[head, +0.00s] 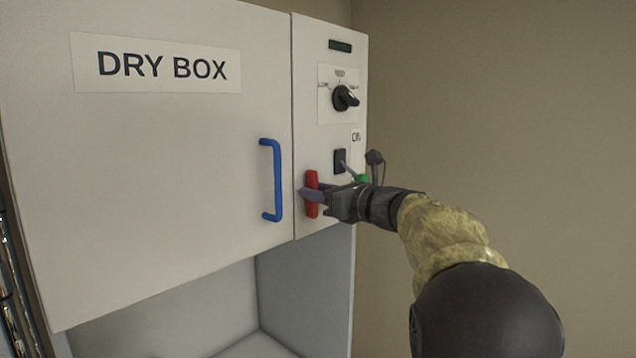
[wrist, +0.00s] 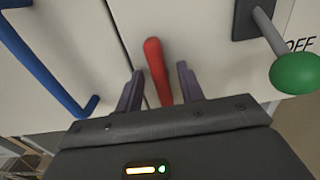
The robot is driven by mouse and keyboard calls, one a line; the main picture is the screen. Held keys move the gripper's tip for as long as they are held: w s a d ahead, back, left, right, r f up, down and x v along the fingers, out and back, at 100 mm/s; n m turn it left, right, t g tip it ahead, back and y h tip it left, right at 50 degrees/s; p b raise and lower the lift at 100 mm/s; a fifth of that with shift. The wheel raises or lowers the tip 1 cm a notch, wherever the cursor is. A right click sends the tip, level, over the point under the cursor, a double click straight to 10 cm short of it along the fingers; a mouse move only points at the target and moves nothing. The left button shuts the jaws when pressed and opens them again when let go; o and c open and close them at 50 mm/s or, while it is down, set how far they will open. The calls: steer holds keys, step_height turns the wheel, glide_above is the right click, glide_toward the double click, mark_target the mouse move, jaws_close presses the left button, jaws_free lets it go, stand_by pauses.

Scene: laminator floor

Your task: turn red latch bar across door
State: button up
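The red latch bar (head: 311,195) stands upright on the panel just right of the door seam in the head view. It also shows in the wrist view (wrist: 156,70), between the two purple fingers. My gripper (head: 312,192) is at the bar, with a finger on each side of it. In the wrist view my gripper (wrist: 158,82) is open, with a gap between the bar and each finger. The white door (head: 160,190), labelled DRY BOX, is shut against the panel and has a blue handle (head: 277,180). The bar's lower end is hidden by my gripper in the wrist view.
A lever with a green knob (wrist: 297,73) sticks out close to the right of my gripper. Above are a black rotary knob (head: 345,98) and a dark display (head: 340,46). The blue handle (wrist: 50,75) is to the left. Below the door is an open space.

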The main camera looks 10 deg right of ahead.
steer(key=shift+w+a, duration=0.15)
steer(key=shift+a, duration=0.05)
jaws_close()
